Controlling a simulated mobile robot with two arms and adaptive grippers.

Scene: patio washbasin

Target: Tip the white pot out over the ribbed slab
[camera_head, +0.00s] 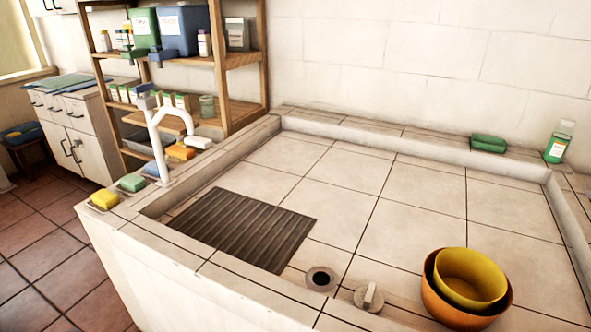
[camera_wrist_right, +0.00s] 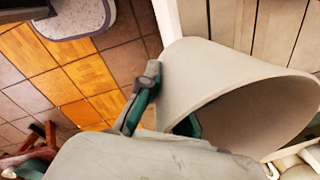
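The white pot (camera_wrist_right: 225,75) shows large in the right wrist view, as a pale, round-walled vessel lying tilted with its mouth facing the lower right. My right gripper (camera_wrist_right: 168,108) has one teal-padded finger outside the wall and the other inside the mouth, with the wall pinched between them. The visible inside of the pot looks bare; its deeper part is hidden. The ribbed slab (camera_head: 243,228) lies dark brown and bare in the tiled basin in the head view. The pot and both my grippers are out of the head view.
A yellow bowl (camera_head: 468,275) sits inside an orange bowl (camera_head: 455,314) at the basin's front right. A drain hole (camera_head: 320,279) and a plug (camera_head: 369,298) are near the slab. A white tap (camera_head: 158,135) and sponges (camera_head: 104,199) stand on the left rim.

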